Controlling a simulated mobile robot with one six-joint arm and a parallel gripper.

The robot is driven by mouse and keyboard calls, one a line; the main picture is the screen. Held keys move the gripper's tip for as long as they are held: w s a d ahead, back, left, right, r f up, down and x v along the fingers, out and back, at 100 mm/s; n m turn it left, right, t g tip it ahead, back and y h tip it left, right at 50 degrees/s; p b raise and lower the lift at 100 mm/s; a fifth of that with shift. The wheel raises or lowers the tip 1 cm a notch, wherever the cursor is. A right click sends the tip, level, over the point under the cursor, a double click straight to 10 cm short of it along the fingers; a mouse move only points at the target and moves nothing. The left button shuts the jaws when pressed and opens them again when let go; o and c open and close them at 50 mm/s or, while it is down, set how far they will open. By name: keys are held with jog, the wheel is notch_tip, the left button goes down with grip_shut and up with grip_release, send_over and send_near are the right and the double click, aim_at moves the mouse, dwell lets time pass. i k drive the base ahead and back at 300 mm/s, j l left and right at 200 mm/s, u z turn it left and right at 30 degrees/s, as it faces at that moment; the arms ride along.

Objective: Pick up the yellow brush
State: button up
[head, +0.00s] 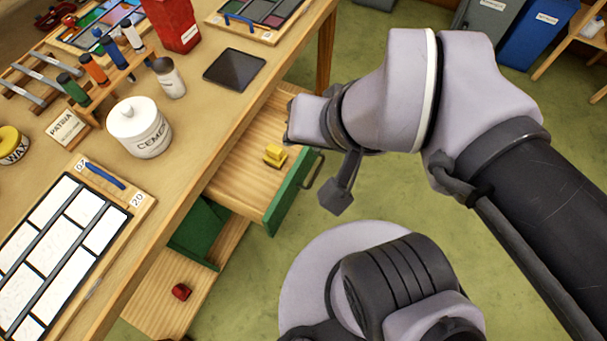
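A small yellow object (274,155), which I take for the yellow brush, lies on the bare wooden floor of an open drawer (240,180), close to its green front. It looks like a block with a raised part on top; bristles are too small to make out. The end of my arm, with my gripper (290,122), is just above and right of it in the picture, apart from it. The fingers are hidden or too small to tell, so I cannot see whether they are open or shut. The brush itself is not covered.
The drawer's green front (291,190) has a dark handle. Below, another open compartment holds a small red object (181,291). Green floor is free at right.

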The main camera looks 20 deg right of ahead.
aim_at(274, 157)
jog(key=u, duration=1.55)
jog(key=z, duration=1.3)
jog(key=i+j+z, duration=0.1)
jog(key=j+z, duration=0.2)
jog(key=i+j+z, duration=0.1)
jog(key=j+z, duration=0.15)
